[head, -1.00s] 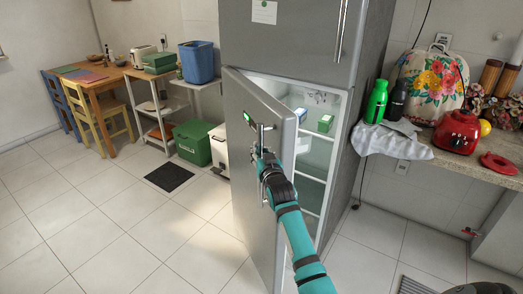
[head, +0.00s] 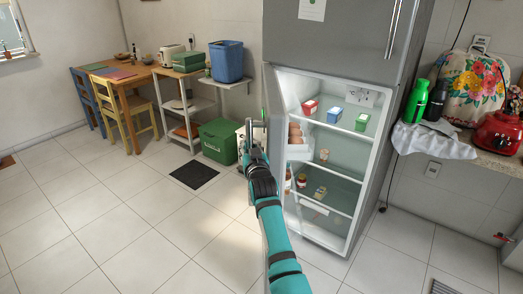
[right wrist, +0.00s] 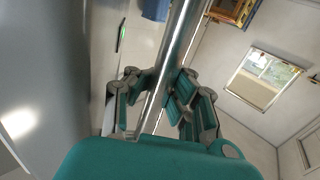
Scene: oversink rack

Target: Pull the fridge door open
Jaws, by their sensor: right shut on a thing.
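The grey fridge (head: 345,40) stands right of centre in the head view. Its lower door (head: 287,88) is swung wide, so its inner side with egg and jar shelves shows. My right gripper (head: 251,128) is at the outer side of the door, left of its edge. In the right wrist view my right gripper (right wrist: 155,92) is shut on the metal door handle (right wrist: 181,40), a bar running between its fingers. The grey door face (right wrist: 42,70) fills the left of that view. The handle is mostly hidden in the head view. My left gripper is not in view.
Small boxes (head: 334,115) and other items stand on the fridge shelves. A green crate (head: 218,141), a metal shelf with a blue bin (head: 226,62) and a dark mat (head: 194,175) are to the left. The tiled floor (head: 130,230) at front left is clear.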

